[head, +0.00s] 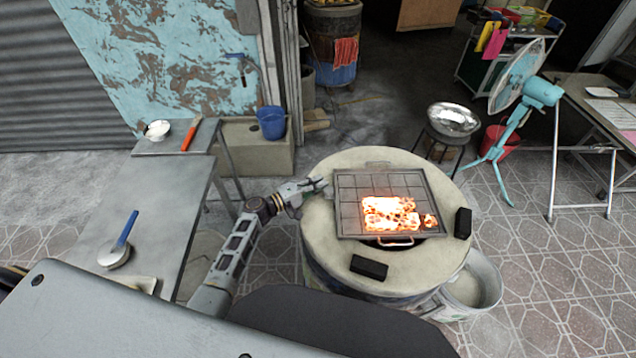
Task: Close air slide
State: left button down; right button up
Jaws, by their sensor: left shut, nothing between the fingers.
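The barrel oven (340,262) stands in the middle, with a pale round top and a square grate (352,205) over its opening. Glowing coals (390,214) show at the grate's front. A small reddish handle (395,241) shows at the grate's front edge. I cannot make out an air slide; the barrel's lower side is mostly hidden by its top and by my own body. My left gripper (320,187) is shut and empty, by the left rim of the oven top, left of the grate. My right gripper is not in view.
Two black blocks (369,267) (463,223) lie on the oven top. A white bucket (478,280) stands at its right. A metal table (150,195) is at left. A teal fan (520,95) and a steel bowl on a stand (453,119) are behind right.

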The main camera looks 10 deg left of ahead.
aim_at(325, 194)
pick_arm(q)
jog(key=shift+s+d+b, duration=0.15)
jog(key=shift+s+d, duration=0.1)
jog(key=shift+s, duration=0.65)
jog(key=shift+s+d+b, duration=0.1)
jog(key=shift+s+d, duration=0.15)
jog(key=shift+s, duration=0.7)
jog(key=shift+s+d+b, duration=0.15)
jog(key=shift+s+d, duration=0.1)
jog(key=shift+s, duration=0.65)
jog(key=shift+w, duration=0.1)
